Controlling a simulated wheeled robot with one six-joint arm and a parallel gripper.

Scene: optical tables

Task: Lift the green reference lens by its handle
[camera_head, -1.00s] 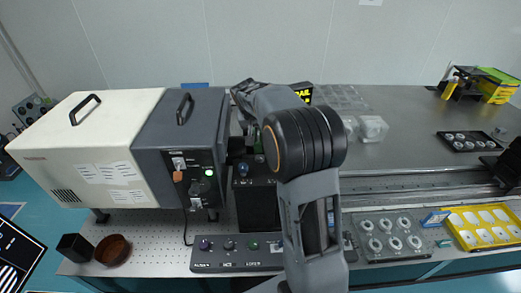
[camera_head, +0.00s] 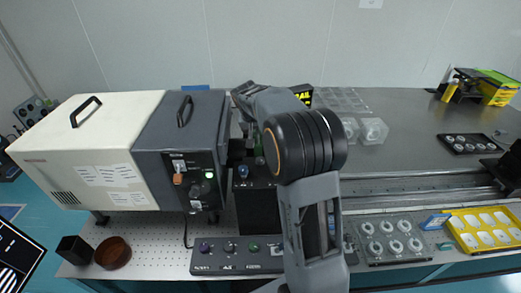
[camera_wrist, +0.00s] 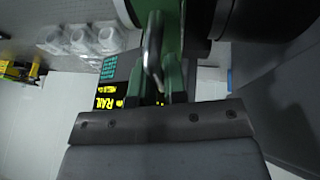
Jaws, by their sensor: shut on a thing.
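The green reference lens (camera_wrist: 172,38) shows at the top of the wrist view as a green body, partly cut off by the frame edge. Its curved metal handle (camera_wrist: 153,45) reaches down between the fingers. My gripper (camera_wrist: 156,82) is shut on the handle, with a finger on either side. In the head view my arm covers the gripper and most of the lens. I cannot tell whether the lens is clear of its support.
A white and dark grey instrument box (camera_head: 98,150) stands left of my arm. Clear lens blocks (camera_head: 374,131) and a yellow tray (camera_head: 466,243) lie to the right. A black-and-yellow RAIL box (camera_wrist: 108,95) is close to the gripper.

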